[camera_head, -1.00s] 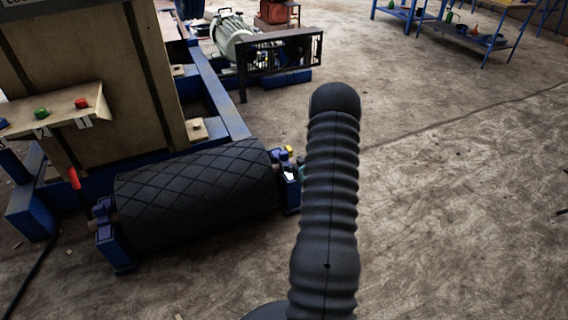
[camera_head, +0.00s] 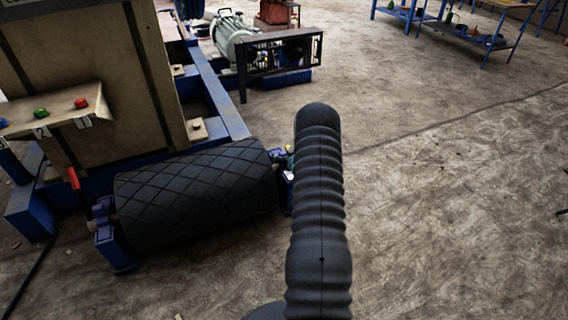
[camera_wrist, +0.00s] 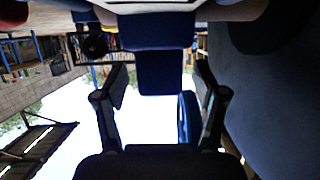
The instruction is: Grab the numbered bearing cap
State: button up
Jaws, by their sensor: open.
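The black roller (camera_head: 195,190) has a blue bearing block at each end. The right block (camera_head: 287,195) carries a small white patch, too small to read, and is partly hidden by my arm. The left block (camera_head: 115,250) is in full view. In the wrist view a blue bearing part (camera_wrist: 155,32), seen upside down, lies at and beyond the fingertips, with a pale edge at the top of the picture. My gripper (camera_wrist: 160,80) is open, one finger on each side of a blue block. I cannot tell whether the fingers touch it. No number is legible on the part.
The dark roller surface (camera_wrist: 280,90) fills the right of the wrist view, close to the right finger. The control shelf (camera_head: 60,118) with red and green buttons stands left. A motor (camera_head: 232,38) stands behind. Open floor (camera_head: 440,200) lies to the right.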

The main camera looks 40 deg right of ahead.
jog(key=shift+c, duration=0.3)
grip_shut()
jog(key=shift+r, duration=0.2)
